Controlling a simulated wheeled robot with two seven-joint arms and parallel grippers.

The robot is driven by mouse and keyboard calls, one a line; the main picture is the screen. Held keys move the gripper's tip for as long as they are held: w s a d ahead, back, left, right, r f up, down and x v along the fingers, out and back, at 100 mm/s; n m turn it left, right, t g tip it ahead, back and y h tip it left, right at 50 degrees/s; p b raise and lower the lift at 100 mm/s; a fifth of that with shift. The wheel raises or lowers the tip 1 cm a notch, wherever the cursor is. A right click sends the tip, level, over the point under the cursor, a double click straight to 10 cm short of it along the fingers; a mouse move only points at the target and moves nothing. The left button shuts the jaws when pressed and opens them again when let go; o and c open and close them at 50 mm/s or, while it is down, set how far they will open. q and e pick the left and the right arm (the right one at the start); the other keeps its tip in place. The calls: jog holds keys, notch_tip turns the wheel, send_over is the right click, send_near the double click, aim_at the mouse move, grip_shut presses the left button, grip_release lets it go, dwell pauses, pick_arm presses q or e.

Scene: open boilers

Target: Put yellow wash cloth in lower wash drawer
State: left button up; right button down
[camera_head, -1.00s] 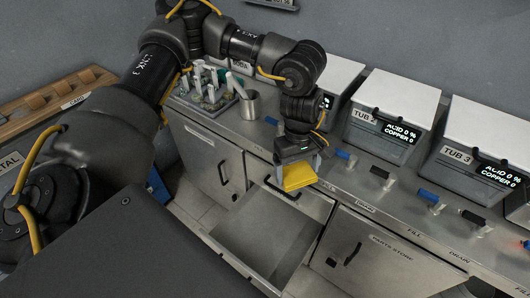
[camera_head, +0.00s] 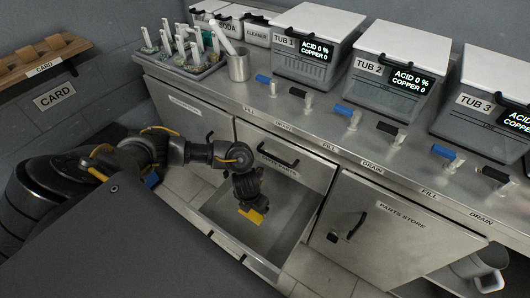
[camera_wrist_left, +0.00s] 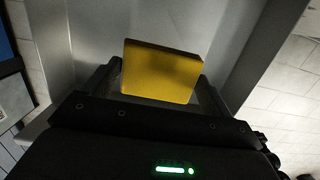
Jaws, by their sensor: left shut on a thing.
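The yellow wash cloth (camera_head: 253,215) is a folded yellow block, held between the fingers of my left gripper (camera_head: 250,206). The lower drawer (camera_head: 218,237) is pulled open, and the gripper points down into its opening. Whether the cloth touches the drawer floor cannot be told. In the left wrist view, the cloth (camera_wrist_left: 160,72) sits between the fingertips, with grey drawer walls around it. My right gripper is not in view.
A closed upper drawer front with a black handle (camera_head: 277,158) is just behind the arm. A cupboard door labelled parts store (camera_head: 385,235) stands to the right. The counter above holds several tubs (camera_head: 315,50), tap levers and a metal cup (camera_head: 239,66).

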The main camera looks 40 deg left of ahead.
aim_at(254, 215)
pick_arm(q)
jog(key=shift+s+a+f, duration=0.1)
jog(key=shift+f, duration=0.2)
notch_tip(254, 215, down, 6)
jog(key=shift+r+b, duration=0.25)
jog(key=shift+b, duration=0.55)
jog(key=shift+f, duration=0.2)
notch_tip(254, 215, down, 3)
jog(key=shift+b, duration=0.4)
jog(key=shift+f, duration=0.35)
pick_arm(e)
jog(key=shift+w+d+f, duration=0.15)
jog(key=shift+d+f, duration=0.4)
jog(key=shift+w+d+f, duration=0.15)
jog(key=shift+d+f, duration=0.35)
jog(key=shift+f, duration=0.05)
pick_arm(q)
jog(key=shift+f, duration=0.1)
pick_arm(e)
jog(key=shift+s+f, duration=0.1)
